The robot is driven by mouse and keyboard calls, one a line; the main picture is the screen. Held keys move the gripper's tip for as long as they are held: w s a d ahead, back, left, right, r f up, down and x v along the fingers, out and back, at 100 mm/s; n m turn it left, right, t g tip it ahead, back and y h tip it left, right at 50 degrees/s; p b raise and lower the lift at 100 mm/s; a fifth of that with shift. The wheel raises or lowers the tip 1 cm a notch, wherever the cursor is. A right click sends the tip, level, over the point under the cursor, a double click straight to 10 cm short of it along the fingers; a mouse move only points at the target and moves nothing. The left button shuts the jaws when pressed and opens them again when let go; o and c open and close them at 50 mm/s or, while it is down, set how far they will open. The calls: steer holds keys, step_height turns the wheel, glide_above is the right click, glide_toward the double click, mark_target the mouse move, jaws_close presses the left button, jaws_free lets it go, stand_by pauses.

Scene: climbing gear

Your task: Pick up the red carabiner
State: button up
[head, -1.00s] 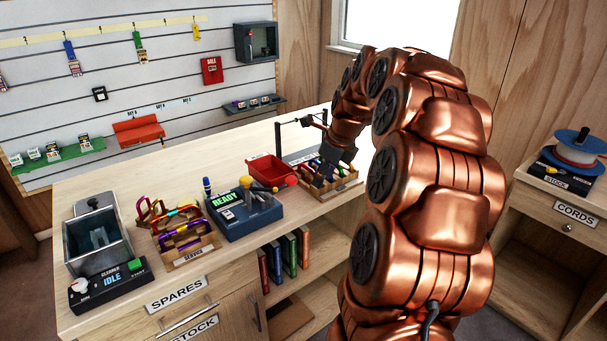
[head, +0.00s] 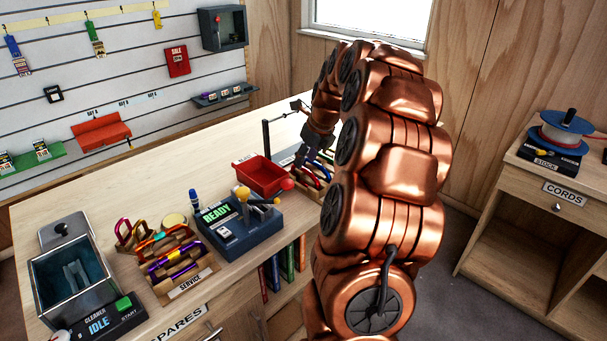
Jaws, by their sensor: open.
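My gripper (head: 306,154) is small and dark at the far end of my copper arm. It is open, over or just beside a right-hand tray of carabiners (head: 313,178) near the counter's front edge. My arm hides part of that tray, and I cannot tell whether the fingers touch anything. A reddish carabiner (head: 122,231) stands at the back left of the wooden SERVICE tray (head: 190,284), among purple and orange ones. I cannot tell whether a red one also lies in the right-hand tray.
A red bin (head: 262,178) and a thin black post (head: 266,138) stand close left of my gripper. The blue READY device (head: 240,226) with yellow knobs and the grey cleaner (head: 75,268) stand further left. The counter (head: 170,175) behind is clear.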

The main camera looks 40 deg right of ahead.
mark_target(305, 169)
steer(key=shift+s+p+x, duration=0.2)
steer(key=shift+p+x, duration=0.3)
steer(key=shift+x, duration=0.75)
steer(key=shift+s+p+x, duration=0.2)
steer(key=shift+p+x, duration=0.25)
steer(key=shift+x, duration=0.75)
steer(key=shift+d+f, duration=0.1)
steer(key=shift+f, duration=0.1)
jaws_close()
